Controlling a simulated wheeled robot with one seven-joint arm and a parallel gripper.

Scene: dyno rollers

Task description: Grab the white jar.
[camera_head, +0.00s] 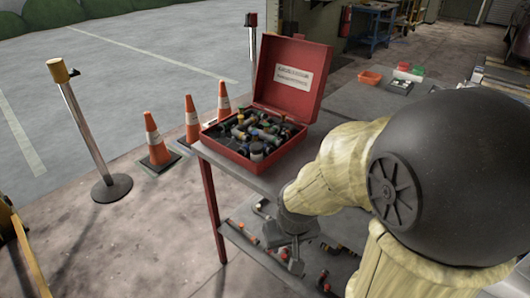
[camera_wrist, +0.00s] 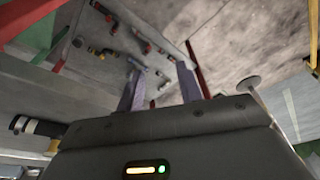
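I cannot make out a clear white jar in either view. In the wrist view, a dark cylinder with a white band (camera_wrist: 38,127) lies at the left edge; I cannot tell whether it is the jar. My gripper (camera_head: 293,258) is in front of the table, beside the red toolbox and lower than it, and points down. In the wrist view my gripper (camera_wrist: 158,84) has its two fingers apart, with nothing between them. My arm hides much of the table's right part in the head view.
An open red toolbox (camera_head: 223,148) full of dark parts stands on the grey table (camera_head: 352,98). A lower shelf (camera_head: 244,240) holds several small fittings. An orange bin (camera_head: 370,78) sits farther back. Cones (camera_head: 154,138) and a post (camera_head: 84,130) stand on the floor at left.

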